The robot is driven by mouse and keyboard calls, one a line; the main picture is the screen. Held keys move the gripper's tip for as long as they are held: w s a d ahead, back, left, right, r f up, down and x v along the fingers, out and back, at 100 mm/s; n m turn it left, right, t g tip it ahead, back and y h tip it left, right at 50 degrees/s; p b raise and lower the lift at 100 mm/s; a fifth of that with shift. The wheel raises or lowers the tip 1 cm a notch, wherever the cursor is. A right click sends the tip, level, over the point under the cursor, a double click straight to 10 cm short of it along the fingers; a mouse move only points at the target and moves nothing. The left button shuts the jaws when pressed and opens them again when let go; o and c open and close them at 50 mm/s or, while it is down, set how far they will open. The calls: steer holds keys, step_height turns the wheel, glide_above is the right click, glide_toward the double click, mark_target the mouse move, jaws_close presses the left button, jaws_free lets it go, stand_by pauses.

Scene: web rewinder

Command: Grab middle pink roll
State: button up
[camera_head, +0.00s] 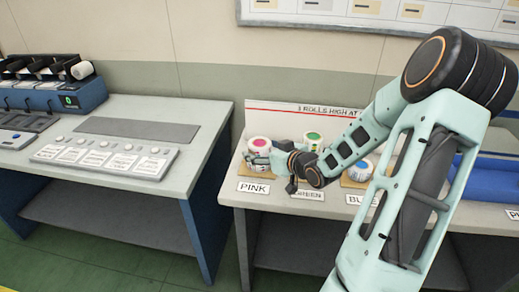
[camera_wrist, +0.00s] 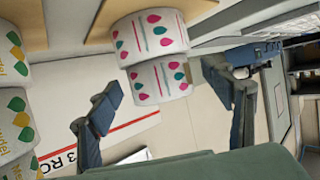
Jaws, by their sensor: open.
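The PINK stack shows two white rolls with pink and teal marks in the wrist view, one (camera_wrist: 150,35) against the tan pad and the other (camera_wrist: 160,80) on top of it. In the head view the pink-cored stack (camera_head: 259,144) stands behind the PINK label, its lower part partly covered by my gripper (camera_head: 272,163). My gripper (camera_wrist: 162,83) is open, with one finger on each side of the stack's outer roll in the wrist view. I see no third pink roll.
Green-and-yellow-marked rolls (camera_wrist: 14,120) stand close to the left finger in the wrist view. The green-cored roll (camera_head: 313,140) and a blue-cored roll (camera_head: 360,169) stand further right. A backboard (camera_head: 290,118) rises behind. A grey control table (camera_head: 130,120) stands left, across a gap.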

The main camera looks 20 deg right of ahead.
steer(key=c, duration=1.3)
steer(key=shift+c, duration=0.2)
